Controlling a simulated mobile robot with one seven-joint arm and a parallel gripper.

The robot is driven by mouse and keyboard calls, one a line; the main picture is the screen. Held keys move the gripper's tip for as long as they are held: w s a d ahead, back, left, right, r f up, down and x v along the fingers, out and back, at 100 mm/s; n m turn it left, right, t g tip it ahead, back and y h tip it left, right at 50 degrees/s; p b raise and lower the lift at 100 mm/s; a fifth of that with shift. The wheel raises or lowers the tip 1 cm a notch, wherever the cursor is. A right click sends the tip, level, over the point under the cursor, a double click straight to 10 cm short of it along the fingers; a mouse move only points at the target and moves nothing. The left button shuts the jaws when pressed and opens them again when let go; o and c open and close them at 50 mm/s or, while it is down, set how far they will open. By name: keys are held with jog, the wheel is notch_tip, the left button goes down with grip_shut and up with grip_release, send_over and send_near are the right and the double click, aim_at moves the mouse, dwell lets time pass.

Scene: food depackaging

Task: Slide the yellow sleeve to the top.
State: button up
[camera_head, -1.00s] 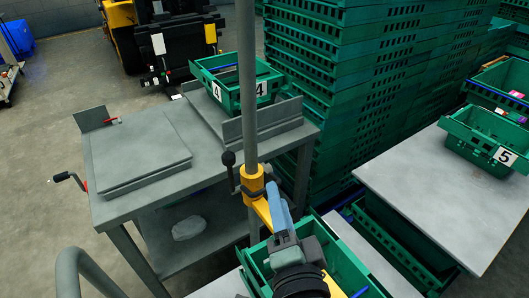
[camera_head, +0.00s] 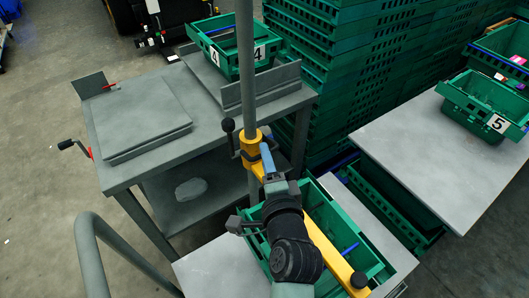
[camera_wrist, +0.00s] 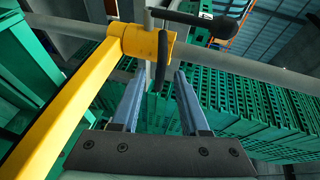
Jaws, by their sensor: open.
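The yellow sleeve (camera_head: 250,150) sits around the upright grey pole (camera_head: 246,70), low on the pole as seen in the head view. A yellow arm (camera_head: 325,248) and black-knobbed handles join it. In the wrist view the sleeve (camera_wrist: 140,42) and its yellow arm (camera_wrist: 65,105) are close, just beyond the fingertips. My gripper (camera_wrist: 160,75) is open, with its two blue fingers apart. A black curved part beside the sleeve shows between the fingertips. In the head view my gripper (camera_head: 267,160) is right beside the sleeve; I cannot tell whether it touches.
A green crate (camera_head: 372,262) stands below my arm. A grey table (camera_head: 110,185) with a flat plate is at left, with crate 4 (camera_head: 207,60) behind it. Crate 5 (camera_head: 458,105) is on a table at right. Stacked green crates fill the back, and a grey rail (camera_head: 84,240) is front left.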

aim_at(257, 151)
jog(key=shift+x, duration=1.35)
jog(key=shift+c, duration=0.3)
grip_shut()
